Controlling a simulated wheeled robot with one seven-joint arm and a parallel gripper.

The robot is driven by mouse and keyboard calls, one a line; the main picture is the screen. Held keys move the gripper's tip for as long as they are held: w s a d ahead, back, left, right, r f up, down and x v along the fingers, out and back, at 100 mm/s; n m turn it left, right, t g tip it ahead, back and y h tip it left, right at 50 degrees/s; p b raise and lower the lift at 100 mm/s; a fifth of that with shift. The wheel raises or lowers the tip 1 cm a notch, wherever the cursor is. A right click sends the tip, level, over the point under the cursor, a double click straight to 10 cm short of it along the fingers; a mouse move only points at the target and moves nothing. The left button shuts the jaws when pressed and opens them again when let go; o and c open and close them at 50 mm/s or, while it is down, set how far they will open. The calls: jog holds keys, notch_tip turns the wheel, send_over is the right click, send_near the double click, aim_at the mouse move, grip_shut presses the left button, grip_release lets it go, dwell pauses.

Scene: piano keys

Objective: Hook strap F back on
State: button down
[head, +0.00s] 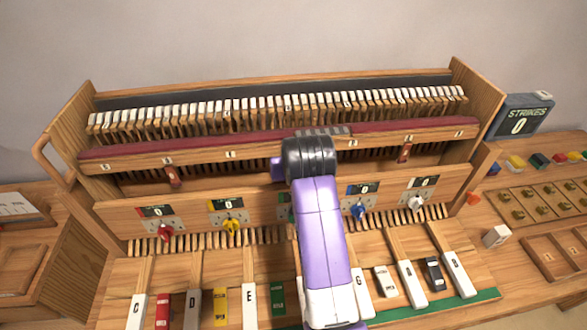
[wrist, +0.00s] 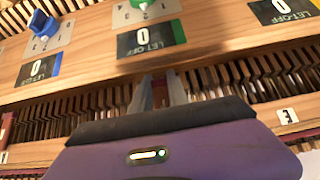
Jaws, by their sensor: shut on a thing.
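My gripper (wrist: 160,88) shows in the wrist view with its two grey fingers close together, pointing at the wooden action. They are shut on a small dark red-brown piece (wrist: 159,95); it may be strap F, but I cannot read a letter on it. I cannot tell whether it touches a hook. In the head view my purple arm and black wrist hide the fingers, the middle of the action and the spot between the E key (head: 249,302) and the G key (head: 361,292).
The let-off panel (head: 180,200) carries coloured knobs and counters reading 0. A strikes counter (head: 518,116) reads 0. A parts tray (head: 543,200) lies at right.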

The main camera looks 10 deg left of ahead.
dwell(0.3)
jog(key=c, duration=1.3)
grip_release()
jog(key=b+v, duration=0.1)
jog(key=v, duration=0.6)
jog(key=shift+s+d+r+b, duration=0.1)
jog(key=shift+s+r+b, duration=0.15)
jog(key=shift+r+b, duration=0.05)
